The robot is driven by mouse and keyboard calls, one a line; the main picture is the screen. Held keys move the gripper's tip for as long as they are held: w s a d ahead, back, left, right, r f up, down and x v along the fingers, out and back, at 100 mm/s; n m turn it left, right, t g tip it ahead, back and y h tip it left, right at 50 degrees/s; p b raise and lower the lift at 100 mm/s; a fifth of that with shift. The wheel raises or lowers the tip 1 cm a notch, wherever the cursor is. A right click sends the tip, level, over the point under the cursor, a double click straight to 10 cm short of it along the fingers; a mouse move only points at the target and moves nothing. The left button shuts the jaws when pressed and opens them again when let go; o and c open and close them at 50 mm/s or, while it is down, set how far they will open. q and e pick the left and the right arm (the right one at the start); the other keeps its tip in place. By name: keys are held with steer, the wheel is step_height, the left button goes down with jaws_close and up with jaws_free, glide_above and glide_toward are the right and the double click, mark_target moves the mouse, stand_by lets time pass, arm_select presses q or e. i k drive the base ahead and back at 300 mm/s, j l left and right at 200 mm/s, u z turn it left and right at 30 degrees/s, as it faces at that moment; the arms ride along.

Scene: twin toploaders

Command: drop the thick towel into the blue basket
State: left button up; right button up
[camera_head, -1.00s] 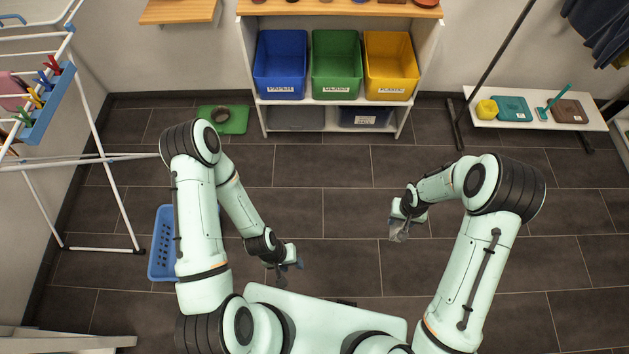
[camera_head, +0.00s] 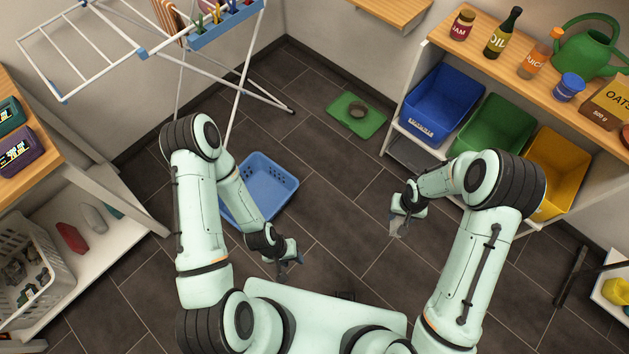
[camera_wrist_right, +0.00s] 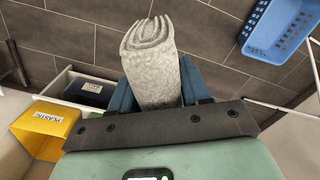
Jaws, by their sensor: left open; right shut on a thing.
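The thick towel (camera_wrist_right: 153,65) is grey and folded in layers. In the right wrist view it sticks out from between the fingers of my right gripper (camera_wrist_right: 162,88), which is shut on it. In the head view my right gripper (camera_head: 399,222) is above the floor, right of centre, with the towel small and grey at its tip. The blue basket (camera_head: 283,190) stands on the floor left of centre, partly hidden behind my left arm. It also shows in the right wrist view (camera_wrist_right: 280,27), apart from the towel. My left gripper (camera_head: 285,268) is open and empty, in front of the basket.
A drying rack (camera_head: 238,92) stands behind the basket. A green mat (camera_head: 372,122) with a round bowl lies on the floor. Shelves with blue, green and yellow bins (camera_head: 440,103) are at right. A white crate (camera_head: 50,262) sits on shelving at left. The middle floor is clear.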

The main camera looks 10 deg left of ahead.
mark_target(261, 202)
steer(key=i+u, duration=0.1)
steer(key=u, duration=0.4)
steer(key=i+u, duration=0.1)
steer(key=u, duration=0.35)
steer(key=i+l+u, duration=0.1)
steer(key=u, duration=0.4)
steer(key=i+u, duration=0.15)
steer(key=u, duration=0.25)
steer(key=i+l+u, duration=0.15)
steer(key=u, duration=0.2)
steer(key=i+l+u, duration=0.1)
steer(key=u, duration=0.3)
steer(key=i+l+u, duration=0.1)
steer(key=u, duration=0.3)
steer(key=l, duration=0.1)
